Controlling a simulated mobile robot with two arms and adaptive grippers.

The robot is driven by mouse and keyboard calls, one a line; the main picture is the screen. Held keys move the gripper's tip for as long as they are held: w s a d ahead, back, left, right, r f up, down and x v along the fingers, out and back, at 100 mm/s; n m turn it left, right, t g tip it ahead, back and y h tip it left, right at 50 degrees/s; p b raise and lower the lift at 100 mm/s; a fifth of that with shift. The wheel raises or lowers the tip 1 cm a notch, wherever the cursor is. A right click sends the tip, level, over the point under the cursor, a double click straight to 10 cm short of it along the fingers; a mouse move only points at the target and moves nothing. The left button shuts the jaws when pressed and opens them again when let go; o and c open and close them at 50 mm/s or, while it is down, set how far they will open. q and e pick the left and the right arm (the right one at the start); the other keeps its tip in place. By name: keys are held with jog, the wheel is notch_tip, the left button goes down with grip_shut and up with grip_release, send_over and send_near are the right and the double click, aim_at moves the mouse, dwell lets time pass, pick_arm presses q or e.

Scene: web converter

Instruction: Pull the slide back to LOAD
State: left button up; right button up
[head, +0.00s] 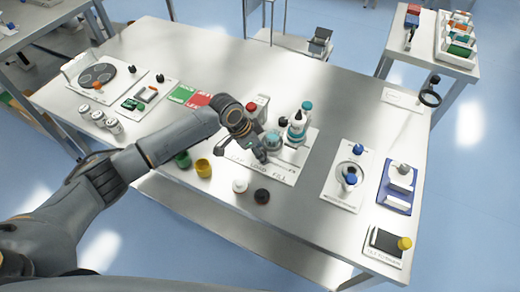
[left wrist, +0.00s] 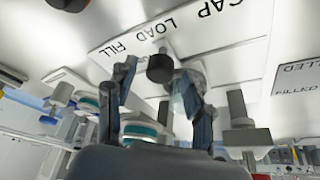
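The white station plate (head: 286,176) lettered CAP, LOAD and FILL lies on the table; its lettering also shows on the plate in the left wrist view (left wrist: 190,36). A black knob (left wrist: 160,68), likely the slide's handle, shows beside the word LOAD. My left gripper (head: 258,152) is low over the plate's near side. In the left wrist view its two fingers (left wrist: 152,92) stand apart, with the knob between them in the picture, beyond the tips; contact cannot be told. A clear teal-tinted container (head: 273,140) is just behind the gripper. The slide is mostly hidden. My right gripper is not in view.
Green (head: 183,160), yellow (head: 203,167), white (head: 239,186) and black (head: 262,196) pieces lie in front. Other stations stand right, around a blue-knobbed plate (head: 342,190).

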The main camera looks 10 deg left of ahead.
pick_arm(q)
jog(key=shift+r, duration=0.1)
jog(key=v, duration=1.1)
jog(key=shift+a+r, duration=0.2)
jog(key=shift+r, duration=0.15)
jog(key=shift+s+f, duration=0.1)
jog(key=shift+s, duration=0.05)
